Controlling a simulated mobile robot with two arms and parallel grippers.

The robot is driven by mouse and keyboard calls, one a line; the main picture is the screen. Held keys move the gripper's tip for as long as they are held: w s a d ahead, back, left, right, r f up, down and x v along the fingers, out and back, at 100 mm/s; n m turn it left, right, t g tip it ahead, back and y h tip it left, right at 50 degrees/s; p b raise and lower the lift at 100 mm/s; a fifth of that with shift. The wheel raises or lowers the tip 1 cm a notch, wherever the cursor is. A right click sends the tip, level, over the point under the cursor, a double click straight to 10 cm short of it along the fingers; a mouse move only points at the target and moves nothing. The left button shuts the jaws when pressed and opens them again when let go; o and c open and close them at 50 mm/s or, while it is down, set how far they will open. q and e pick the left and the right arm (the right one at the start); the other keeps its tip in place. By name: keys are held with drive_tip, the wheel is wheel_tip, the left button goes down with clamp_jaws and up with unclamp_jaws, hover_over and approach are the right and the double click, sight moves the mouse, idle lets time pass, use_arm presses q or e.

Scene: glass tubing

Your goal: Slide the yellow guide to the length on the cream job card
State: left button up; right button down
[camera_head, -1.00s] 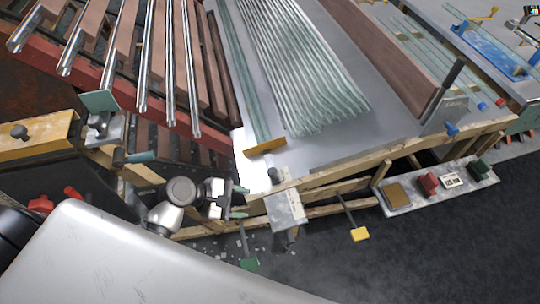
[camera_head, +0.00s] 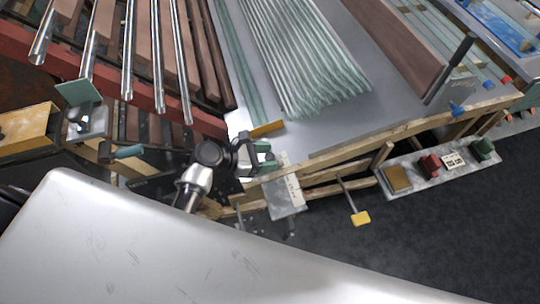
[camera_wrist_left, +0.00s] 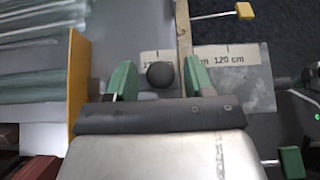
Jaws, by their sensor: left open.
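The yellow guide (camera_head: 266,129) is a short bar across the near ends of the glass tubes; in the left wrist view it is an upright strip (camera_wrist_left: 78,80) at left. A dark round knob (camera_wrist_left: 160,75) shows between the green-padded fingers of my left gripper (camera_wrist_left: 160,80), which is open with a gap on both sides. In the head view this gripper (camera_head: 262,153) is at the table's front edge, just below the guide. A pale scale strip (camera_wrist_left: 225,56) reads "120 cm"; its other part is partly hidden. A small pale card (camera_head: 453,161) on the low shelf is unreadable.
Glass tubes (camera_head: 305,65) lie on the grey table beside a brown beam (camera_head: 400,45). A wooden rail (camera_head: 390,128) runs along the table front. The shelf (camera_head: 425,181) carries coloured blocks. A yellow-ended lever (camera_head: 360,218) sticks out below. A roller rack (camera_head: 128,50) stands at left.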

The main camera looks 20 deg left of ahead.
use_arm(q)
drive_tip(key=shift+w+d+f, duration=0.2)
drive_tip(key=shift+w+d, duration=0.05)
drive_tip(key=shift+d, duration=0.2)
use_arm(e)
drive_tip(key=shift+w+a, duration=0.1)
drive_tip(key=shift+w, duration=0.1)
drive_tip(key=shift+a, duration=0.1)
